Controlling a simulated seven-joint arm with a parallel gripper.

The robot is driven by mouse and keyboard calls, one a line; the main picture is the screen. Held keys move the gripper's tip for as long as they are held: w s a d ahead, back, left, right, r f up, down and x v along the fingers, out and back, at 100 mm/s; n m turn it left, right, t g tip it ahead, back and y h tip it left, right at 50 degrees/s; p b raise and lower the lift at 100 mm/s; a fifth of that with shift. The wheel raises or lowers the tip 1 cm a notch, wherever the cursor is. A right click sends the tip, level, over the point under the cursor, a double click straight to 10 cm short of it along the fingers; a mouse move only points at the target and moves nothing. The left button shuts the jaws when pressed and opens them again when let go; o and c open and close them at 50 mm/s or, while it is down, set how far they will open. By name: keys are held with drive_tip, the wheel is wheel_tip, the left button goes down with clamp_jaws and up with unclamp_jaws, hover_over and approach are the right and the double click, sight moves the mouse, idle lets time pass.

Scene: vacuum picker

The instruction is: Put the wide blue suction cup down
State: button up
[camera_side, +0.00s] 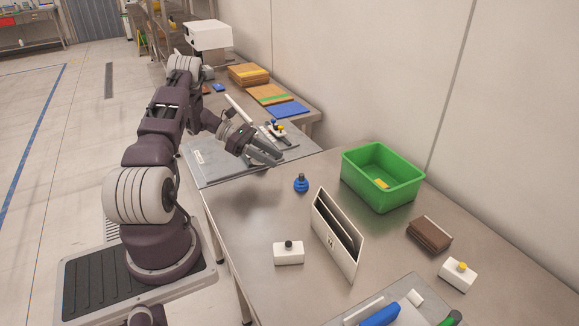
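The wide blue suction cup (301,185) stands upright on the metal table, with a dark stem on top. Nothing touches it. My gripper (275,160) is above the table to the upper left of the cup, apart from it. Its two grey fingers point right and slightly down, with a gap between the tips, and I see nothing between them.
A green bin (408,192) holding a yellow item stands right of the cup. A white upright holder (334,252) and a white block with a dark knob (288,253) stand in front. A grey mat (207,172) with small parts lies behind. A brown stack (430,234) lies right.

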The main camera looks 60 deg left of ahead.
drive_tip(key=d+r+m+g+y, duration=0.2)
drive_tip(key=d+r+m+g, duration=0.5)
drive_tip(key=d+r+m, duration=0.9)
drive_tip(key=s+d+r+m+y, duration=0.1)
drive_tip(key=s+d+r+y, duration=0.2)
drive_tip(key=d, duration=0.4)
drive_tip(key=s+d+r+m+y, duration=0.1)
drive_tip(key=s+d+r, duration=0.3)
drive_tip(key=d+r, duration=0.25)
drive_tip(key=s+d+m+t+y, duration=0.3)
drive_tip(key=s+m, duration=0.6)
drive_tip(key=s, duration=0.3)
drive_tip(key=shift+s+d+f+y, duration=0.2)
drive_tip(key=shift+d+f+y, duration=0.05)
drive_tip(key=shift+d+y, duration=0.3)
